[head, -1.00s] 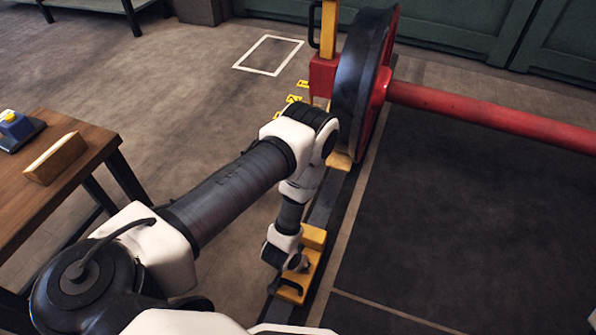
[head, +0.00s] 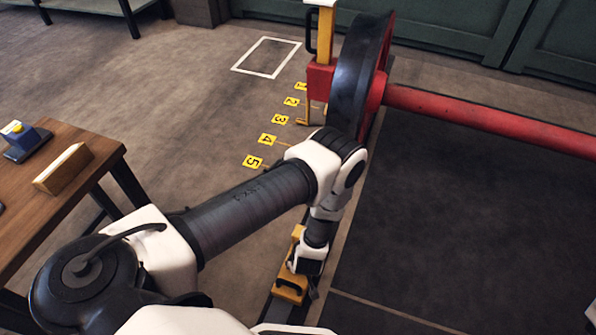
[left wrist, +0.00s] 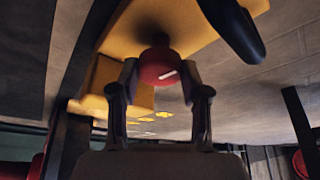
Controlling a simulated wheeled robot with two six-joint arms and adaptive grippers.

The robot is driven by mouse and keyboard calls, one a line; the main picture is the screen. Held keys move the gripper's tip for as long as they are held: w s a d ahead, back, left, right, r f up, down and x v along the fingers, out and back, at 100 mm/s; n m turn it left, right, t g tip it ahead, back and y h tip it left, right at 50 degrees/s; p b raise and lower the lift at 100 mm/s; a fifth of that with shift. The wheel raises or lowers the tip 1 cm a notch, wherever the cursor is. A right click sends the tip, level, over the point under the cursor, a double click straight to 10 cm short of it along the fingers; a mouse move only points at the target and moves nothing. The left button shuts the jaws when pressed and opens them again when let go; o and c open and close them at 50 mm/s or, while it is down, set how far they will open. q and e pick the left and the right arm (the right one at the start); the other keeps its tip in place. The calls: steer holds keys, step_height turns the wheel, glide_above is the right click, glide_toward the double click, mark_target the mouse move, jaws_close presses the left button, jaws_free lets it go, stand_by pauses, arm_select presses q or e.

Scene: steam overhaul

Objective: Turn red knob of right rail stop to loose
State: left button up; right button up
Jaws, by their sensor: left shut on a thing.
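The yellow rail stop (head: 290,289) sits on the dark rail in the lower middle of the head view, with a black handle at its near end. My left wrist covers part of it. In the left wrist view its yellow body (left wrist: 175,25) fills the top, and the black handle (left wrist: 235,28) is at upper right. The red knob (left wrist: 158,68) has a white mark on its face, slanting up to the right. My left gripper (left wrist: 159,80) is shut on the knob, one finger on each side. The knob is hidden in the head view. My right gripper is not in view.
A black wheel (head: 354,75) on a red axle (head: 480,112) stands farther along the rail, beside a red and yellow post (head: 320,80). Yellow number plates (head: 280,119) lie on the floor left of the rail. A wooden table (head: 95,170) stands at left.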

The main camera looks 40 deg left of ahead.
arm_select(q)
steer(key=shift+n, duration=0.6)
steer(key=shift+g, duration=0.3)
steer(key=o, duration=1.1)
steer(key=v, duration=1.2)
steer(key=shift+d, duration=0.15)
steer(key=shift+f, duration=0.1)
